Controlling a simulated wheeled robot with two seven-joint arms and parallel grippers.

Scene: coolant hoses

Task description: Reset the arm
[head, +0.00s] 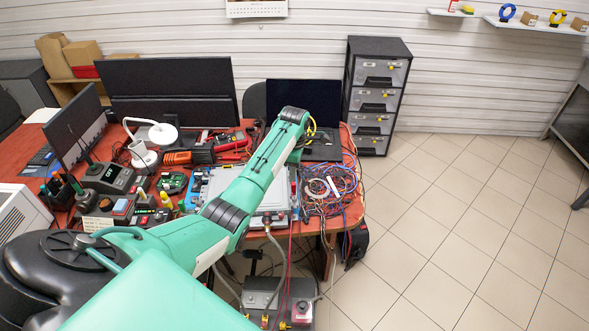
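My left arm (245,180), green with dark joints, stretches from the lower left up over the workbench. Its wrist (293,116) is bent downward near the open laptop. My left gripper (297,153) is at the end of this arm, mostly hidden behind the wrist and small. I cannot make out its fingers or whether it holds anything. My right gripper is not in view.
The red workbench (352,211) is crowded with tools, monitors, a laptop (304,100) and tangled cables (330,190). A grey hose (284,262) hangs at its front edge. A drawer cabinet (376,95) stands behind. The tiled floor (470,220) at right is clear.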

